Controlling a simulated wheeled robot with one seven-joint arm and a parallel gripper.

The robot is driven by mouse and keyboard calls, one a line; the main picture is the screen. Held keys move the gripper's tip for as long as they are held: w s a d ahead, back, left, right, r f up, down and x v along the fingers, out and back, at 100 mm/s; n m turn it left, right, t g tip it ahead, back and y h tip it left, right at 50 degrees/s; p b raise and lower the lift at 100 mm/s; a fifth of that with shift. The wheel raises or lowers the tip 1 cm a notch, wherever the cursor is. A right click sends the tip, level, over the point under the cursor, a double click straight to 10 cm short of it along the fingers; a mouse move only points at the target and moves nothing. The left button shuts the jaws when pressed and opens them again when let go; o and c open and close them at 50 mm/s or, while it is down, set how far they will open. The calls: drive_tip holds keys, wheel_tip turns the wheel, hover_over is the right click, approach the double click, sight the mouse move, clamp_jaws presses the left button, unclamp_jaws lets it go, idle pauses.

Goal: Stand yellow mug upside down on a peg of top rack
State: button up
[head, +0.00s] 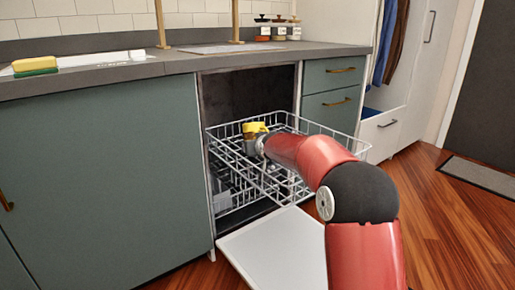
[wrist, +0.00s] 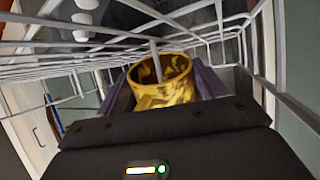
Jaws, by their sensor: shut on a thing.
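The yellow mug (head: 254,128), with dark mottled patches, is at the top rack (head: 352,147) of the pulled-out dishwasher. In the wrist view the mug (wrist: 165,97) sits between the two dark purple fingers of my gripper (wrist: 163,85), which is shut on it. In the head view my arm hides most of the gripper and the mug's lower part.
The dishwasher door (head: 275,250) lies open below the racks. A lower rack (head: 235,190) shows beneath. Rack wires run close around my gripper. The counter (head: 180,60) is above, with a sponge (head: 35,66) at left.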

drive_tip(key=shift+f+b, duration=0.3)
idle(0.4)
drive_tip(key=o, duration=1.3)
drive_tip(key=shift+o, duration=0.2)
wheel_tip(320, 180, up, 20)
drive_tip(key=p, duration=0.5)
